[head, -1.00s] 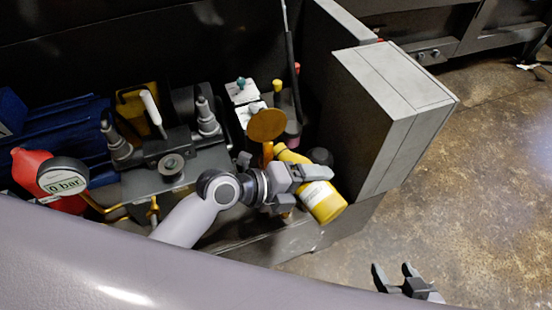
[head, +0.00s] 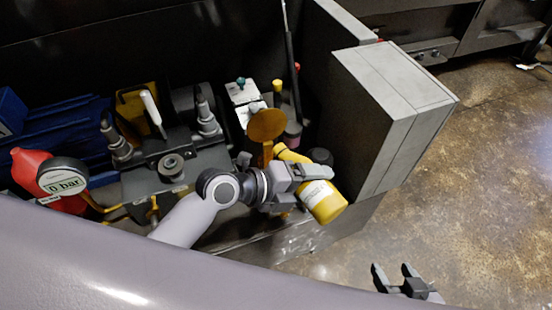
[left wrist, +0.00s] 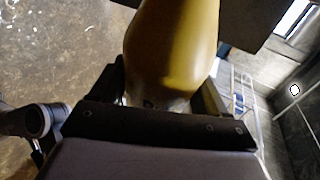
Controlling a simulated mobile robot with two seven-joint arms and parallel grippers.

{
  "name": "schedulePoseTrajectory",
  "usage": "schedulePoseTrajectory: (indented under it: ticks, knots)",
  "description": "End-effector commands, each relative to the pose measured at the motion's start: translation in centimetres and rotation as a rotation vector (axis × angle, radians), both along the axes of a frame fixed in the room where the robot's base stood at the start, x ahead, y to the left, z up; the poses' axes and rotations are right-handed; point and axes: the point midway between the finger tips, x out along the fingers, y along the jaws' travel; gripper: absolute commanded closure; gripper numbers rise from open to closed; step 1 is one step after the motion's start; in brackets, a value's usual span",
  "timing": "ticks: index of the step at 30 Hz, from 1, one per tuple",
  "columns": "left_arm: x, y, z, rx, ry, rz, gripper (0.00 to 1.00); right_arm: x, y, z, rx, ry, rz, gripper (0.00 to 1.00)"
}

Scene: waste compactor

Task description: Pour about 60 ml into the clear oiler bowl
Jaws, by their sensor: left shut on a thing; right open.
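My left gripper (head: 303,182) is shut on a yellow bottle (head: 327,207) with a white label. The bottle is tilted, its narrow yellow neck (head: 287,152) pointing up and left, toward an amber disc (head: 267,125). In the left wrist view the bottle (left wrist: 172,45) fills the space between the fingers. I cannot make out the clear oiler bowl; the disc, bottle and gripper may cover it. Whether liquid is flowing cannot be seen. My right gripper (head: 397,275) is open and empty, low over the floor at the bottom right.
A large grey cabinet (head: 395,110) stands right of the bottle. A gauge reading 0 bar (head: 62,178) and a red part (head: 30,165) are at left. White blocks with coloured knobs (head: 243,92) and a dark rod (head: 291,65) stand behind the disc. Open floor (head: 470,190) lies right.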

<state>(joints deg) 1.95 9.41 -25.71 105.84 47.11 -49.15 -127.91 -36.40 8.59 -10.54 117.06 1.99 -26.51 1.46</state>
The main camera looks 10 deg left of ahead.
Motion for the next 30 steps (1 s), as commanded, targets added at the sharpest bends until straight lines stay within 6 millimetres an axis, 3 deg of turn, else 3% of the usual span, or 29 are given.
schedulePoseTrajectory:
  ticks: [16,19,21,24,30]
  knots:
    - [0.0,-0.1,0.2,-0.003,-0.002,0.000,0.71,0.0,0.0,0.0,0.001,0.001,-0.001,0.39]
    - [-0.1,-0.2,-0.9,0.062,-0.058,0.002,0.71,0.0,0.0,0.2,0.001,0.001,-0.001,0.39]
    - [-0.1,-0.2,-0.5,0.124,-0.116,0.005,0.71,-0.1,0.0,1.2,0.000,0.002,0.000,0.39]
    - [0.1,0.1,-1.0,0.196,-0.178,0.002,0.71,0.0,0.0,1.3,-0.002,-0.006,0.001,0.39]
    - [0.2,0.1,-1.1,0.208,-0.190,0.003,0.71,-0.1,-0.1,0.9,-0.005,-0.002,0.000,0.39]
